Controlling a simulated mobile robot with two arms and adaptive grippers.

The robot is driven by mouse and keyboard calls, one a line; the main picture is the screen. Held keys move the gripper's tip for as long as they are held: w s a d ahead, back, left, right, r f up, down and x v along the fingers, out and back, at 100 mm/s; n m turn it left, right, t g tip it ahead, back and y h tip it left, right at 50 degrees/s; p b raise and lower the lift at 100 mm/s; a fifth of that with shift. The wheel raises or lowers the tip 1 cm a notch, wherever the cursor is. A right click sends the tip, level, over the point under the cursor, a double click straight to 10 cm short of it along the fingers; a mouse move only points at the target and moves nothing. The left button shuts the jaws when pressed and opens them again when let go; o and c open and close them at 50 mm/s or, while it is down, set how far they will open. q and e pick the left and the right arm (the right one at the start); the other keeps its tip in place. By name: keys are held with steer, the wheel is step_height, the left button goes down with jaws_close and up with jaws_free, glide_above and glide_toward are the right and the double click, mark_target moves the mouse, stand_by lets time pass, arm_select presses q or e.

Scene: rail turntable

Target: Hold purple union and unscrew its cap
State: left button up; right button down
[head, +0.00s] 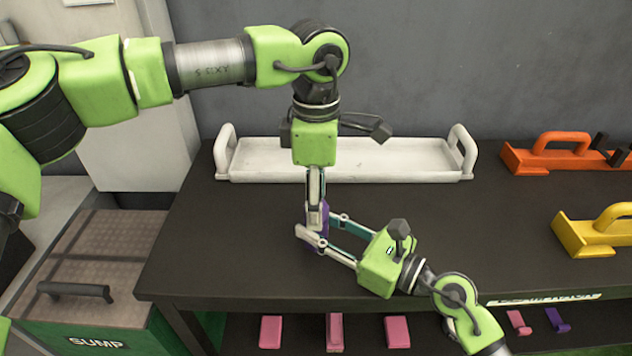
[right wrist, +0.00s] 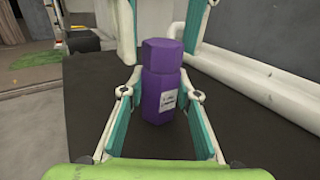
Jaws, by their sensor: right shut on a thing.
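The purple union (right wrist: 160,98) stands upright on the dark table, with a labelled body and a six-sided cap (right wrist: 161,53) on top. In the head view the union (head: 317,215) is mostly hidden by my grippers. My right gripper (head: 316,236) comes in low from the right and is shut on the union's body; its fingers (right wrist: 160,120) flank it in the right wrist view. My left gripper (head: 316,202) points straight down at the cap from above. Its fingers show at either side of the cap in the wrist view, but whether they touch it is unclear.
A white handled tray (head: 350,172) lies behind the grippers. An orange handled holder (head: 550,160) and a yellow one (head: 580,238) stand at right. Pink pieces (head: 271,331) sit on the lower shelf. A sump box (head: 95,270) is at left. The table's front middle is clear.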

arm_select(q)
steer(key=shift+f, duration=0.25)
steer(key=c, duration=1.1)
steer(key=shift+c, duration=0.6)
steer(key=n, duration=0.5)
steer(key=shift+n, duration=0.5)
